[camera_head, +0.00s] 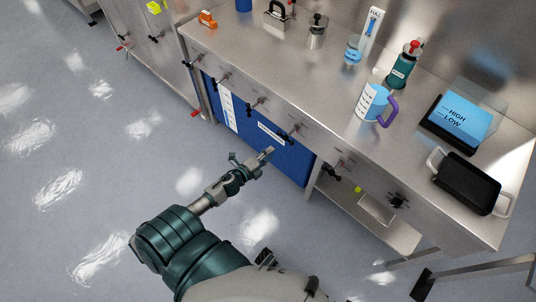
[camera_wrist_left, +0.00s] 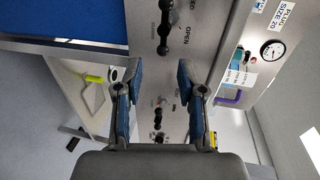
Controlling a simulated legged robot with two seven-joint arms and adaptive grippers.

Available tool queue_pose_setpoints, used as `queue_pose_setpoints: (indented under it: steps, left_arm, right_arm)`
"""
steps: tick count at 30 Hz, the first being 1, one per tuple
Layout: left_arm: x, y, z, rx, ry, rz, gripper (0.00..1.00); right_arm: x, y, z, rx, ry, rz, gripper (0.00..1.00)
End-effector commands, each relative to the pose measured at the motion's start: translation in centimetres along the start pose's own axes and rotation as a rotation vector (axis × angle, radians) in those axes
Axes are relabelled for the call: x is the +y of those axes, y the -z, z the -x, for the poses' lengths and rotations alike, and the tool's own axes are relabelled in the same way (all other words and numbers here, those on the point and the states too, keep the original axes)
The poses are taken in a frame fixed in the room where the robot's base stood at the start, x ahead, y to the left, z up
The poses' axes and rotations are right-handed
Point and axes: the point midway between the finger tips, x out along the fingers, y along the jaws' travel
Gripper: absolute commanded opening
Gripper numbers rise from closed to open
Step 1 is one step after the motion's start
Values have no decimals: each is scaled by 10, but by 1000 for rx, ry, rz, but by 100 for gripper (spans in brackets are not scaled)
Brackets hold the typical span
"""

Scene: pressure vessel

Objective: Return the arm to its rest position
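My left arm reaches in from the bottom left of the head view. My left gripper (camera_head: 262,158) is in front of the blue panel under the steel counter, apart from the counter front. In the left wrist view the two fingers of the left gripper (camera_wrist_left: 156,78) are spread apart with nothing between them. Behind them is the panel with black valve handles (camera_wrist_left: 165,40), one beside the word OPEN. My right gripper does not show.
The steel counter (camera_head: 285,75) holds a blue-and-white mug (camera_head: 370,102), a green bottle (camera_head: 403,65), a HIGH/LOW box (camera_head: 462,122) and a black tray (camera_head: 466,184). Black handles (camera_head: 292,132) stick out of its front. The floor (camera_head: 90,150) at left is clear.

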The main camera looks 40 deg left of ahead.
Motion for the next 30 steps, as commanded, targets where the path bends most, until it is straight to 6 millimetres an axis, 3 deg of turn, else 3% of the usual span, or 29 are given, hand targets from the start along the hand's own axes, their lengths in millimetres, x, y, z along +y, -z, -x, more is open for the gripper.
queue_pose_setpoints:
  steps: [14,17,20,23,27,30]
  left_arm:
    - [0,0,0,-1,0,2,39]
    - [13,-1,2,-28,-28,54,39]
    - [53,-2,12,-116,-119,218,39]
    - [119,6,35,-260,-271,465,39]
    - [217,43,89,-488,-520,808,39]
    - [269,82,133,-634,-685,996,39]
  right_arm:
    - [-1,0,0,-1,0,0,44]
    - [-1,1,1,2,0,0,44]
    - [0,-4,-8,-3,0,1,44]
    - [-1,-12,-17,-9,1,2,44]
    - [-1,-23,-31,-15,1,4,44]
    - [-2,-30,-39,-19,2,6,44]
